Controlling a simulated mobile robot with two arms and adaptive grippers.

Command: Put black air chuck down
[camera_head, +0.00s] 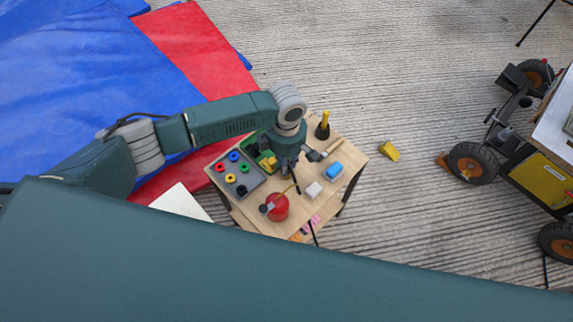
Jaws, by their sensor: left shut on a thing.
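My left gripper (291,168) is over the middle of a small wooden table (234,205), pointing down. It is shut on a small dark thing, which I take to be the black air chuck (297,187). Only a thin dark end shows below the fingers, above or near the tabletop; I cannot tell whether it touches. My right gripper is not in view.
A yellow block (389,151) and wheeled cart (471,163) are to the right.

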